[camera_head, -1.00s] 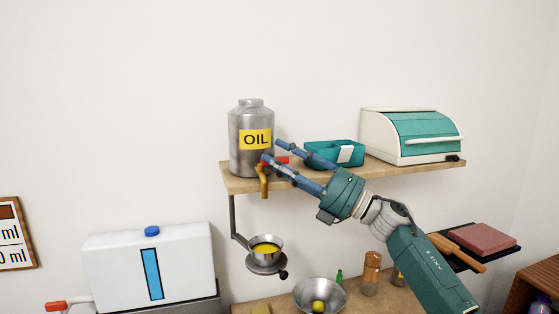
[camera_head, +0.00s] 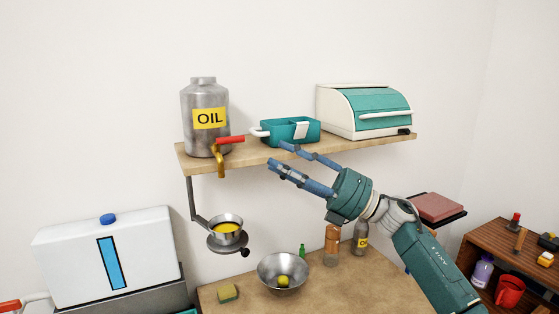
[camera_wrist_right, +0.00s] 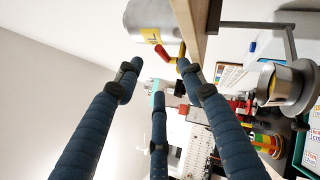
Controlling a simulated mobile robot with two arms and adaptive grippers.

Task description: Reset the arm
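My right gripper (camera_head: 279,155) is open and empty in the head view, just in front of the shelf's front edge. Its blue fingers point left and up. In the right wrist view its three fingers (camera_wrist_right: 155,95) are spread with nothing between them. The metal oil can (camera_head: 205,130) stands on the shelf to the left of the fingers, apart from them. Its tap has a red handle (camera_head: 231,139) and a yellow spout, and shows beyond the fingers in the right wrist view (camera_wrist_right: 163,53). My left gripper is not in view.
The wooden shelf (camera_head: 240,158) also bears a teal pan (camera_head: 275,131) and a bread box (camera_head: 368,110). Below are a small metal cup (camera_head: 226,229) with yellow liquid on a bracket, a metal bowl (camera_head: 283,272) and bottles on the counter. A white tank (camera_head: 75,258) stands at left.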

